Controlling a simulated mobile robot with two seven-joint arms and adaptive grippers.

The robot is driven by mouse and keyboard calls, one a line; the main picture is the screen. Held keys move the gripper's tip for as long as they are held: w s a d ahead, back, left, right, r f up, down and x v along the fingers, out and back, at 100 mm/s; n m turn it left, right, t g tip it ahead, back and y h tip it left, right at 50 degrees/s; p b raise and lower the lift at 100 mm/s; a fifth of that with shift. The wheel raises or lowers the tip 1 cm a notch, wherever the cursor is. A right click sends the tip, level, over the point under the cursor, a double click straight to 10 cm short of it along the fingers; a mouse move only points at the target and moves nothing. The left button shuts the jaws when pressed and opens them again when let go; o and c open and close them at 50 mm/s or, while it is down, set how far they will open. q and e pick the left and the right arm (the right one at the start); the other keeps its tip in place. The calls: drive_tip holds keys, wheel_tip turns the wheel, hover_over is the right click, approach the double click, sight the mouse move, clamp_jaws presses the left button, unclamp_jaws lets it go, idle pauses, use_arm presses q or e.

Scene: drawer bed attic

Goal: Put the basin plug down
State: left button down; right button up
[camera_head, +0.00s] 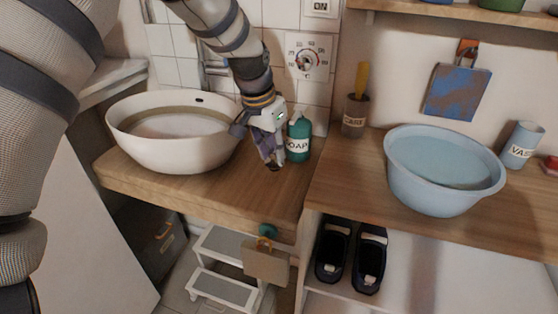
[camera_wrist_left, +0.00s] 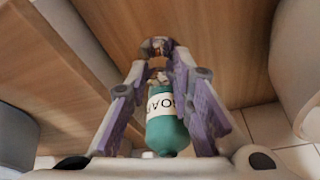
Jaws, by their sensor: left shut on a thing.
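My left gripper (camera_head: 270,160) points down over the wooden counter, to the right of the white basin (camera_head: 165,160) and just left of the green soap bottle. In the left wrist view its purple fingers (camera_wrist_left: 158,58) close on a small brownish, rounded thing (camera_wrist_left: 157,46), which I take to be the basin plug; it is mostly hidden by the fingertips. In the head view only a dark reddish bit (camera_head: 273,167) shows at the tips, close to the counter top. I cannot tell whether it touches the wood. My right gripper is not in view.
The green soap bottle (camera_head: 299,138) stands very close to the gripper; it also shows in the left wrist view (camera_wrist_left: 166,122). Bare counter (camera_head: 225,192) lies in front.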

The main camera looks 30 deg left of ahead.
sight(273, 151)
use_arm(q)
drive_tip(key=shift+x, duration=1.8)
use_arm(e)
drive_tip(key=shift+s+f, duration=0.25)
use_arm(q)
drive_tip(key=shift+s, duration=0.1)
drive_tip(key=shift+f, duration=0.2)
drive_tip(key=c, duration=1.4)
unclamp_jaws()
drive_tip(key=shift+r, duration=0.1)
drive_tip(key=p+v, duration=0.1)
drive_tip(key=v, duration=1.1)
drive_tip(key=shift+r, duration=0.1)
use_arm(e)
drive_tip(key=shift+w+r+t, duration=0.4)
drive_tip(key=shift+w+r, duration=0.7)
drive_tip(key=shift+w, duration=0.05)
